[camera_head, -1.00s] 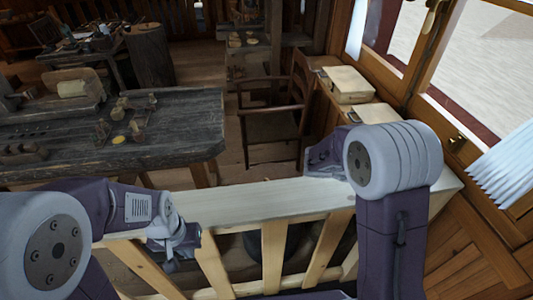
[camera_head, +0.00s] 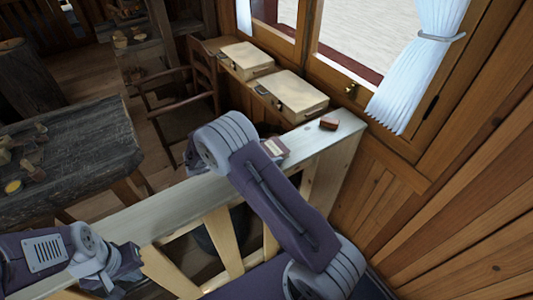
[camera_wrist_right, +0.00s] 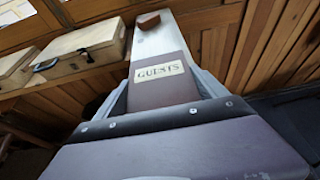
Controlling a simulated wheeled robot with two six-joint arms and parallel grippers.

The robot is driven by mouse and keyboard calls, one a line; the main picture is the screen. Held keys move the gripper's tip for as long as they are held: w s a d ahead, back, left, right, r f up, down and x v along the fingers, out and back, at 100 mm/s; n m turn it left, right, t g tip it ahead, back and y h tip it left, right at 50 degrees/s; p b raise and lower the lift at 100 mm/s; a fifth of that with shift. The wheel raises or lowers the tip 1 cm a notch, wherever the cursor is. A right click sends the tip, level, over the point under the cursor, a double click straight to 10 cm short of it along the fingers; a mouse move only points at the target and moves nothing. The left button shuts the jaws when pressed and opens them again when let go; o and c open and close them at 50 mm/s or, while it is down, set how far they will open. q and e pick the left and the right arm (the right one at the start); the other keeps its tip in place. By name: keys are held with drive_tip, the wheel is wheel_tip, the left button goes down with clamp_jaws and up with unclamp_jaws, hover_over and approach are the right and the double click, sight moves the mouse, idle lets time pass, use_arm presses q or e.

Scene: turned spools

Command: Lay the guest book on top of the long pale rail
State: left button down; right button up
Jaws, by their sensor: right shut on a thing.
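The guest book (camera_head: 275,147) is small and dark with a pale label; the label reads GUESTS in the right wrist view (camera_wrist_right: 160,92). My right gripper (camera_wrist_right: 163,100) is shut on the book, with a finger along each side. In the head view my right arm hides most of this gripper. The long pale rail (camera_head: 165,214) runs from lower left to upper right, with slats below. The book is over the right part of its top; I cannot tell whether it touches. My left gripper (camera_head: 112,272) is at lower left beside the rail's front; its jaws are unclear.
A small reddish-brown block (camera_head: 328,124) sits on the rail's right end, beyond the book. Two pale cases (camera_head: 297,95) lie on a ledge under the window. A wooden chair (camera_head: 185,100) and dark workbench (camera_head: 75,160) stand behind the rail. The rail's left stretch looks clear.

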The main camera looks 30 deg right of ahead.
drive_tip(key=shift+w+f, duration=0.1)
drive_tip(key=shift+f, duration=0.5)
drive_tip(key=shift+f, duration=0.15)
drive_tip(key=o, duration=1.6)
drive_tip(key=shift+c, duration=0.2)
drive_tip(key=b+v, duration=0.1)
drive_tip(key=v, duration=1.1)
drive_tip(key=shift+r, duration=0.2)
drive_tip(key=shift+d, duration=0.1)
